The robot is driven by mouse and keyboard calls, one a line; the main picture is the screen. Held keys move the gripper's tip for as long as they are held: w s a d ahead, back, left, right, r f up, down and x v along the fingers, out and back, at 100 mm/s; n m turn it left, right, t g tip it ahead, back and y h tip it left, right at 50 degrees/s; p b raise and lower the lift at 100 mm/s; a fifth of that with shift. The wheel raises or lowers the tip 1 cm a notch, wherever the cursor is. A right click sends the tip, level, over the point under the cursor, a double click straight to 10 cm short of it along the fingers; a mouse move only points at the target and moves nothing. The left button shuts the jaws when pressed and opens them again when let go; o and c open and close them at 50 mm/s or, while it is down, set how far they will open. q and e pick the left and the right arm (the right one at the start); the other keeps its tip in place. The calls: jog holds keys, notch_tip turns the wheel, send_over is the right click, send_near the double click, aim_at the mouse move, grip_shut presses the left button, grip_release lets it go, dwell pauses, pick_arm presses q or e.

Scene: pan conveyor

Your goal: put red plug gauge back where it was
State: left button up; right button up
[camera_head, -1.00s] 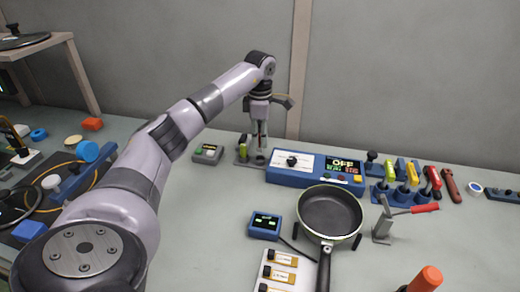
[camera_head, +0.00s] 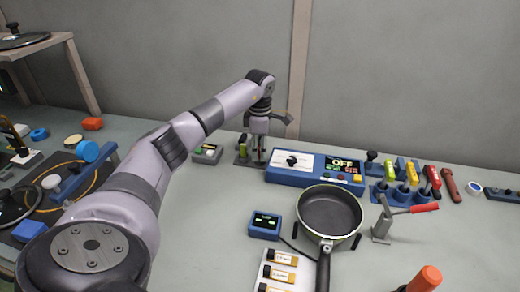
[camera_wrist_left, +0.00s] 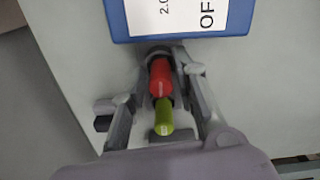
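The red plug gauge (camera_wrist_left: 161,77) stands between the fingers of my left gripper (camera_wrist_left: 164,72) in the left wrist view. The fingers are spread to either side of it, with narrow gaps. A green plug gauge (camera_wrist_left: 163,117) is right beside the red one in that view. In the head view my left gripper (camera_head: 258,150) points down over the small grey stand (camera_head: 241,162) at the back of the table. The green gauge (camera_head: 242,147) shows just left of the fingers, and the red gauge is not clearly visible there. My right gripper is out of view.
A blue gauge box reading OFF (camera_head: 310,178) stands close right of my left gripper. A frying pan (camera_head: 329,212) and a blue display (camera_head: 265,226) are in front. Coloured handles stand at the right.

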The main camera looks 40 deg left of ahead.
aim_at(259, 148)
pick_arm(q)
jog(key=shift+o, duration=0.7)
jog(key=shift+r, duration=0.15)
notch_tip(259, 148, up, 12)
jog(key=shift+s, duration=0.1)
dwell(0.4)
